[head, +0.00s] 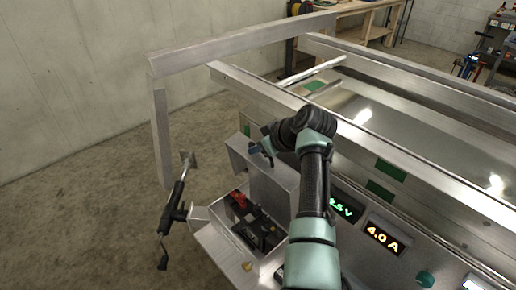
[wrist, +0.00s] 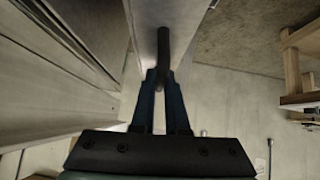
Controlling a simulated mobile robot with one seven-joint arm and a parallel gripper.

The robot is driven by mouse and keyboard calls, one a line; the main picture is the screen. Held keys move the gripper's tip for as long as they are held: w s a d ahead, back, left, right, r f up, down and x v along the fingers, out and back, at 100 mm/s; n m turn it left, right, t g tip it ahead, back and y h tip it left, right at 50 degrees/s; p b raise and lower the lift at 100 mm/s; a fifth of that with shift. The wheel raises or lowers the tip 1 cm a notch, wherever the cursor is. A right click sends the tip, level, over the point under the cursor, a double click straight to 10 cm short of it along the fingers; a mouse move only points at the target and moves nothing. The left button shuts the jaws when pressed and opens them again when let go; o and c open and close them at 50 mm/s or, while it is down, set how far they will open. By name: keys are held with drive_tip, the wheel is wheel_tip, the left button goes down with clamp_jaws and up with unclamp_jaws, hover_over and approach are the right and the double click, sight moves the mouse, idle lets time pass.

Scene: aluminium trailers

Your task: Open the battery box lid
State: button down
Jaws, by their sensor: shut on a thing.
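The battery box (head: 222,243) is at the front corner of the trailer, with its inside showing. In it sits a dark battery (head: 262,232) with a red part (head: 238,199) on top. The grey metal lid (head: 272,192) stands raised behind the battery. My gripper (head: 262,148) is at the lid's upper edge. In the wrist view my gripper's two dark fingers (wrist: 163,75) are closed on a dark round handle (wrist: 163,42) beside the lid's pale panel (wrist: 148,22). In the head view my arm and fingers hide the handle and part of the lid.
A trailer jack with a crank (head: 175,210) stands left of the box. A panel with lit readouts (head: 383,238) is to the right. Trailer rails (head: 240,45) run behind my arm. Open concrete floor (head: 90,220) lies to the left.

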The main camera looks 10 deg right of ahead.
drive_tip(key=shift+a, duration=0.1)
drive_tip(key=c, duration=1.2)
unclamp_jaws()
drive_tip(key=shift+s+d+r, duration=0.25)
drive_tip(key=b+v, duration=0.1)
drive_tip(key=v, duration=1.1)
drive_tip(key=shift+r, duration=0.15)
